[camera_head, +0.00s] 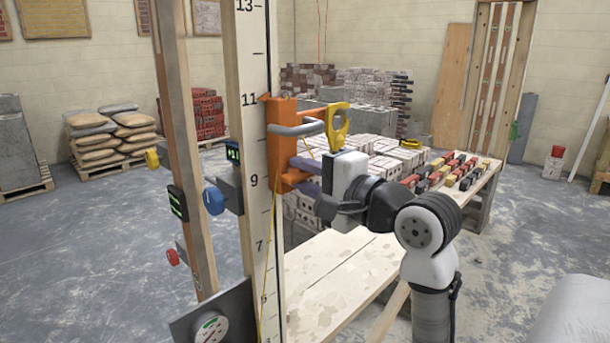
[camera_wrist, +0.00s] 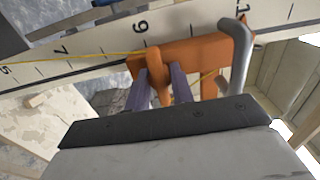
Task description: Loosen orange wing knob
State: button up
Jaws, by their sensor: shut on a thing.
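An orange clamp block (camera_head: 284,125) sits on the tall numbered pole (camera_head: 256,220), between about the 9 and 11 marks in the head view. It has a curved grey handle (camera_head: 296,130). The orange wing knob (camera_wrist: 154,62) sticks out from the block's lower end, and in the head view (camera_head: 294,180) the fingers partly cover it. My gripper (camera_wrist: 160,80) is shut on the knob, with one purple-grey finger on each side. The block also shows in the wrist view (camera_wrist: 195,52), with the grey handle (camera_wrist: 239,50) to the right.
A yellow piece (camera_head: 337,125) stands just above my gripper. A yellow line runs down the pole. A second wooden post with a blue knob (camera_head: 213,200) and a red knob (camera_head: 173,257) stands left. A wooden bench (camera_head: 330,270) lies below; open floor is at right.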

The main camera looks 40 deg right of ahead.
jog(key=n+b, duration=0.2)
jog(key=n, duration=0.3)
jog(key=shift+f, duration=0.1)
jog(key=n+b, duration=0.2)
jog(key=n, duration=0.2)
jog(key=n+b, duration=0.2)
jog(key=n, duration=0.3)
jog(key=shift+n+b, duration=0.9)
jog(key=shift+n, duration=1)
jog(key=o, duration=1)
